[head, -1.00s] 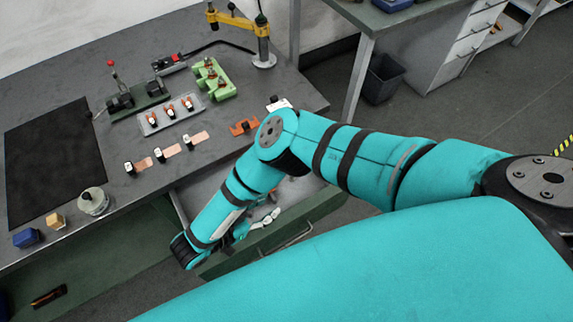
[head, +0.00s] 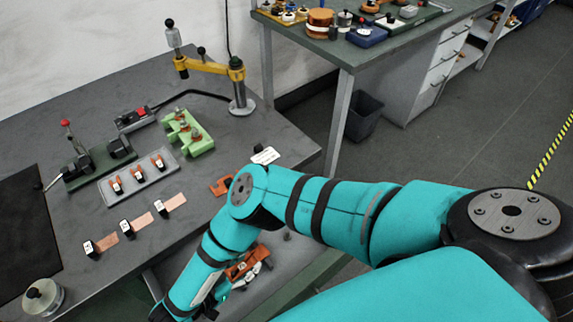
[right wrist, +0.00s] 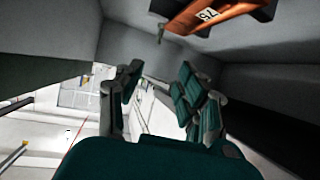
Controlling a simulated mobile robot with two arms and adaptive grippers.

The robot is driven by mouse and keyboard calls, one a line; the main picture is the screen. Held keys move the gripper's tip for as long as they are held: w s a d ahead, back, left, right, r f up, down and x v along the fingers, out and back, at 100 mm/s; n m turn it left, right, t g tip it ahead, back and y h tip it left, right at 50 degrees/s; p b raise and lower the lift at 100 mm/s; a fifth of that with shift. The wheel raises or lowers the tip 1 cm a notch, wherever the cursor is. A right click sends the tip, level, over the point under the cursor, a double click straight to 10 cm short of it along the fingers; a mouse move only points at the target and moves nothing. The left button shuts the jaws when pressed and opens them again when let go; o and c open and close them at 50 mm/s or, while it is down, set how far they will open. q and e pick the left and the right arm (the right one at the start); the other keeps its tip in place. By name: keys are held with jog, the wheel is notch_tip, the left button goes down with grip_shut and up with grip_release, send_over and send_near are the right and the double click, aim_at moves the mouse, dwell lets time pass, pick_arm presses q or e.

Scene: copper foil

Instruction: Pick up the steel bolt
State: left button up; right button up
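A small grey, bolt-like piece (head: 287,236) stands in the open drawer under the bench, at its far right part; it is too small to be sure it is the steel bolt. In the right wrist view a short grey piece (right wrist: 160,33) shows at the top, beside an orange tool, likely the same one. My right gripper (right wrist: 162,90) is open, with dark green pads apart and nothing between them. My left gripper is out of view.
The orange tool (right wrist: 218,14) lies in the drawer close to the gripper. The drawer walls (right wrist: 275,90) surround it. The bench (head: 225,140) above bears a green holder (head: 187,132), a grey tray (head: 140,178) and copper foil strips (head: 140,222).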

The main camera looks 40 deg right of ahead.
send_near(287, 235)
jog(key=b+x, duration=0.1)
jog(key=x, duration=0.3)
jog(key=shift+w+d+f+b, duration=0.1)
jog(key=shift+w+f+b, duration=0.05)
jog(key=shift+w+b, duration=0.15)
jog(key=shift+w+d+f, duration=0.1)
jog(key=shift+w+d, duration=0.05)
jog(key=shift+d, duration=0.3)
jog(key=x, duration=0.1)
jog(key=b+x, duration=0.1)
jog(key=x, duration=0.1)
jog(key=b+x, duration=0.1)
jog(key=shift+d+f, duration=0.15)
jog(key=shift+d, duration=0.4)
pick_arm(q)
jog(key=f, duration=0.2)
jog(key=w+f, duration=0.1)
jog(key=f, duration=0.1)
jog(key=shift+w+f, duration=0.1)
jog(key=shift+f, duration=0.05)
pick_arm(e)
grip_shut()
